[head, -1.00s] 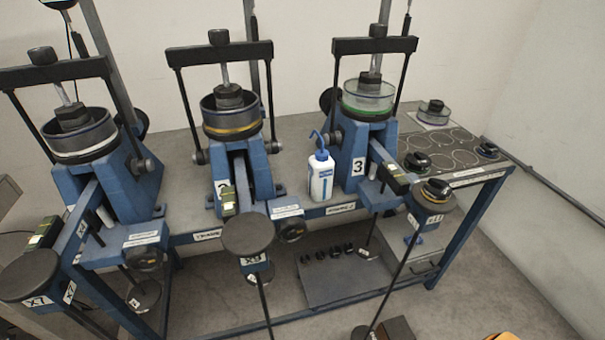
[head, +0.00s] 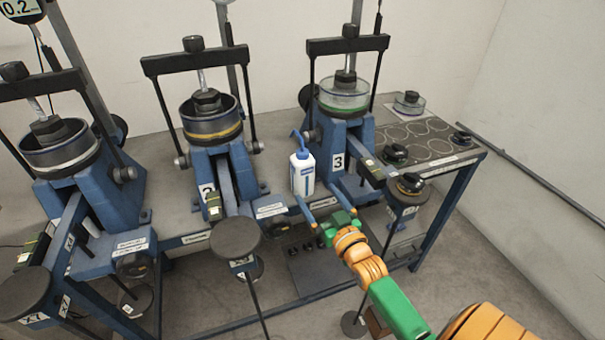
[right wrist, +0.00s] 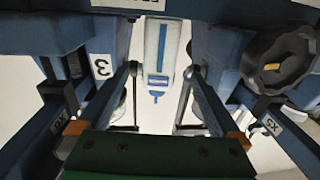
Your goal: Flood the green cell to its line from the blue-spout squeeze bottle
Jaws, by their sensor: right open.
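The white squeeze bottle (head: 303,175) with a blue spout and blue label stands upright on the bench, left of the number 3 plate. It also shows in the right wrist view (right wrist: 158,50), beyond and between my fingers. The green cell (head: 345,95), a clear cup with a green ring at its base, sits on frame 3 under the crossbar, with a black knob in it. Its fill line and liquid level are too small to tell. My right gripper (head: 320,202) is open and empty, just in front of the bottle. My left gripper is not in view.
Frame 2 (head: 228,165), with a yellow-ringed cell (head: 212,120), stands left of the bottle. A white-ringed cell (head: 60,148) is farther left. Hanging weight discs (head: 235,237) stand in front. A plate with ring outlines (head: 425,140) lies at right.

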